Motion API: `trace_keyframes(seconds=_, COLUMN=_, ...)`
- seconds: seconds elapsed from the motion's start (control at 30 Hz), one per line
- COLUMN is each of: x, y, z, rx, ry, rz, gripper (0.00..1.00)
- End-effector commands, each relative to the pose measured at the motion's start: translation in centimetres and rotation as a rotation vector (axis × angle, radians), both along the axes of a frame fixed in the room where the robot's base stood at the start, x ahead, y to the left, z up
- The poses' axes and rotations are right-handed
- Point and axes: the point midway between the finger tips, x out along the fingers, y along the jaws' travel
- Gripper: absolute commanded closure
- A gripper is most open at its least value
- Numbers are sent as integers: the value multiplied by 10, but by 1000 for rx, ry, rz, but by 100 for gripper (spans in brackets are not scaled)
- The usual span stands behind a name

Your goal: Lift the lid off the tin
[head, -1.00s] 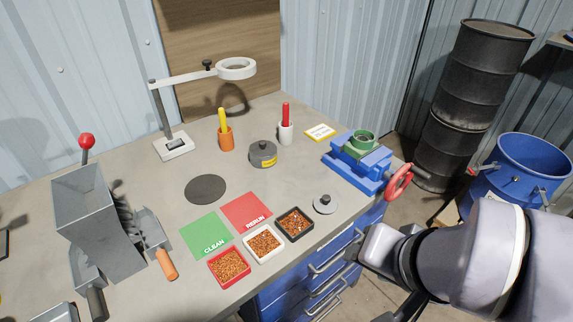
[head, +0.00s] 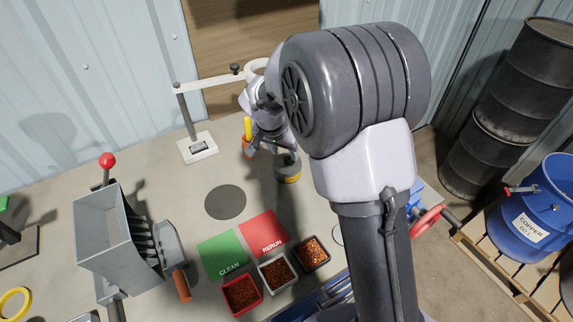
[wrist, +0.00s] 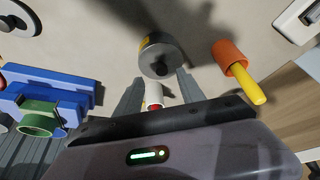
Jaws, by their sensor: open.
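The tin is a short round grey can with a yellow label. It stands on the bench in the head view (head: 289,175), partly covered by my gripper (head: 273,148). In the wrist view the tin (wrist: 160,50) is beyond my fingertips, with its grey lid (wrist: 156,64) and dark knob on top. My gripper (wrist: 158,88) is open, its two fingers apart and empty, above the bench near the tin and not touching it as far as I can see. My arm hides part of the bench to the right.
A white cup with a red handle (wrist: 154,95) shows between my fingers. The blue vise (wrist: 55,90), a loose knobbed disc (wrist: 20,16) and the magnifier stand (head: 197,148) are around.

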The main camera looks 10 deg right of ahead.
Motion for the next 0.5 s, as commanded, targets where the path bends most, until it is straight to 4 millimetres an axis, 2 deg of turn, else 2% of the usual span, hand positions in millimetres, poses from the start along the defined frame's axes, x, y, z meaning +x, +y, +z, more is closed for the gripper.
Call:
trace_keyframes(seconds=0.13, x=4, y=-3, z=-13, rx=0, ry=1, rz=0, gripper=54)
trace_keyframes(seconds=0.33, x=16, y=-10, z=-50, rx=1, ry=2, rz=-1, gripper=54)
trace_keyframes(seconds=0.5, x=18, y=-11, z=-51, rx=1, ry=0, rz=0, gripper=54)
